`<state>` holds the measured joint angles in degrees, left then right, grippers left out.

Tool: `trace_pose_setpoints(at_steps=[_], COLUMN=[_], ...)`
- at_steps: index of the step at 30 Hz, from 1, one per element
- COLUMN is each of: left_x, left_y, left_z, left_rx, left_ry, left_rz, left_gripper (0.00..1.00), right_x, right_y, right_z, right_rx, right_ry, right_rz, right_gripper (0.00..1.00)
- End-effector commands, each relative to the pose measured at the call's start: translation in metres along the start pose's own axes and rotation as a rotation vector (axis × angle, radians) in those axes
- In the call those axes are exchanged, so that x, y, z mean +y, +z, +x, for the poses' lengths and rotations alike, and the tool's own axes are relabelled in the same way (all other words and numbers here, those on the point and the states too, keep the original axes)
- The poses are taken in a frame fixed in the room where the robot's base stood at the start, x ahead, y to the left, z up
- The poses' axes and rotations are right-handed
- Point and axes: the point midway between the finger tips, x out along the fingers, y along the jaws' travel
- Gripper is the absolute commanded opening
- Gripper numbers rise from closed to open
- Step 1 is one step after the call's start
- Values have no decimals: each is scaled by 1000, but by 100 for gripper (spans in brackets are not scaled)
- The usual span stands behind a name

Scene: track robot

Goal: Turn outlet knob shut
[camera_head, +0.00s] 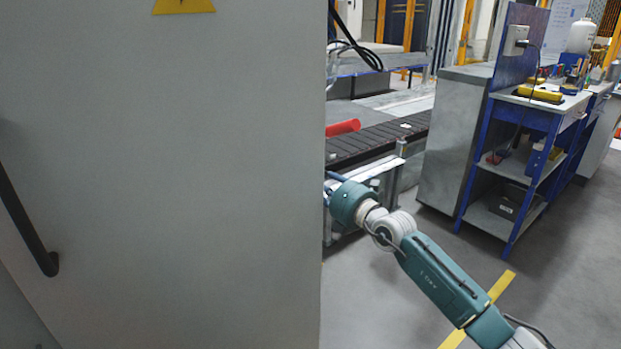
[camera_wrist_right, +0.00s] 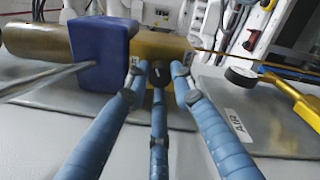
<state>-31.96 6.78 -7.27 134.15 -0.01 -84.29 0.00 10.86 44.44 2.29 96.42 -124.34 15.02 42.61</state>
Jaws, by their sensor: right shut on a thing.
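My right gripper (camera_wrist_right: 160,72) has blue segmented fingers. In the right wrist view its fingertips close in on a brass-yellow cylindrical fitting (camera_wrist_right: 180,50), and it is shut on it. The exact contact is partly hidden by the fingertips, and I cannot tell for certain whether this part is the outlet knob. A dark blue block (camera_wrist_right: 97,52) sits around the brass body just left of the fingers. In the head view my right arm reaches in from the lower right, and its gripper is hidden behind a large grey panel. My left gripper is in neither view.
The grey panel (camera_head: 180,180) with a black handle (camera_head: 25,220) fills the left of the head view. A yellow handle (camera_wrist_right: 294,98) lies right of the fingers, by a plate marked AIR. A conveyor (camera_head: 375,140) and a blue workbench (camera_head: 530,130) stand beyond; floor between is clear.

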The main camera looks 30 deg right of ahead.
Motion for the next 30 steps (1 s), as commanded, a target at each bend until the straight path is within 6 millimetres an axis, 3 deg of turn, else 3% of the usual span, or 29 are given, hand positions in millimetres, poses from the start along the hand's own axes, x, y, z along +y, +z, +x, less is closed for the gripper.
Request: trace_pose_setpoints(at_steps=[4, 30], left_x=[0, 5], left_y=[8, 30], left_z=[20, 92], left_rx=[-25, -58], left_ry=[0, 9], left_rz=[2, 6], left_gripper=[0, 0], right_x=[0, 2], right_y=[2, 4], right_z=[0, 0], right_rx=[4, 36], right_ry=[-1, 5], right_rz=[-136, -924], right_gripper=[0, 0])
